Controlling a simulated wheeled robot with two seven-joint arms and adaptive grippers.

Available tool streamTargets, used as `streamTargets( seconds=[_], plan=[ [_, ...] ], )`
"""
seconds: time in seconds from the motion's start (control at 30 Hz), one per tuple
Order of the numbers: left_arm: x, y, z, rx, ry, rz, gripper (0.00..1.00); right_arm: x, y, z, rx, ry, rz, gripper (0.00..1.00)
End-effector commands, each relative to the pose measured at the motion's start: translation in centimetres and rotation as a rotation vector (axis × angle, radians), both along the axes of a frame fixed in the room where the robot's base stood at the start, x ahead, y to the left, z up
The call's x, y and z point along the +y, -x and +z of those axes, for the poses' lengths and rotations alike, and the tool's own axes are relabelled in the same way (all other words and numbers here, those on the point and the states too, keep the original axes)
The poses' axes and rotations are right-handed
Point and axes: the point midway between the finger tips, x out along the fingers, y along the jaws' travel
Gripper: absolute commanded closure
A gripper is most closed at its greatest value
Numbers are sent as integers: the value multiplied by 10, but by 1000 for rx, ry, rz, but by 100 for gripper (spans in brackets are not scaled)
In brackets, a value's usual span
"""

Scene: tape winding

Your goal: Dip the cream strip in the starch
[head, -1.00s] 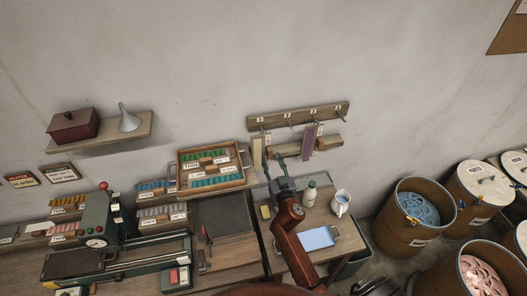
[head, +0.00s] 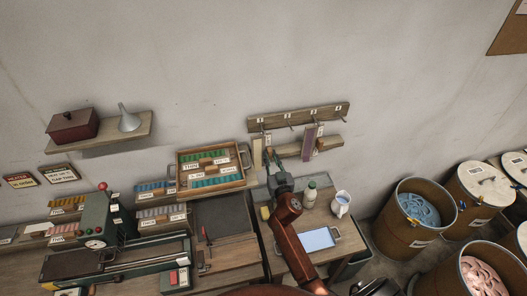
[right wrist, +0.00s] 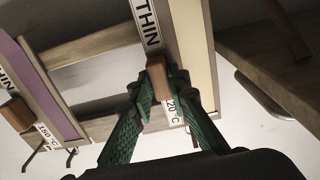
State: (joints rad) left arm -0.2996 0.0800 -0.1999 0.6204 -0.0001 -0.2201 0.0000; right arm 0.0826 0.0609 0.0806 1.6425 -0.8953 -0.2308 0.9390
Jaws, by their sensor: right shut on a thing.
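The cream strip (right wrist: 196,45) lies along a long board hanging from the wall rack, with labels reading THIN and 120 °C. In the head view its board (head: 257,153) hangs at the left end of the rack. My right gripper (right wrist: 158,92) is shut on the wooden block (right wrist: 157,78) on that board; in the head view the gripper (head: 270,158) is at the rack, partly hidden by its own wrist. A shallow tray (head: 336,240) with a pale blue surface sits on the bench below; I cannot read whether it holds the starch. My left gripper is not in view.
A purple strip on a board (head: 308,142) hangs to the right on the same rack (head: 300,116). A wooden tray of colored pieces (head: 243,180) is at left.

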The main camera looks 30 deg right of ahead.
Motion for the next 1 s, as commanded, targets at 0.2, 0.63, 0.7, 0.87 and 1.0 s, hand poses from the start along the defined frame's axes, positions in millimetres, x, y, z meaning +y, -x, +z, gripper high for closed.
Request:
streamTargets(
  seconds=[0.2, 0.63, 0.7, 0.87, 1.0],
  plan=[
    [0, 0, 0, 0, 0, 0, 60, 0, 0, 0, 0, 0, 0, 100],
    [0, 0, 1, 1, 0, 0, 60, 0, 0, 2, -1, 0, 0, 100],
    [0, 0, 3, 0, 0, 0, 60, 0, 0, 4, -1, 0, 0, 100],
    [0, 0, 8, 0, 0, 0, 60, 0, 0, 9, -2, 0, 0, 100],
    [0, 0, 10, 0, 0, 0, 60, 0, 0, 12, -1, -1, 0, 100]
  ],
)
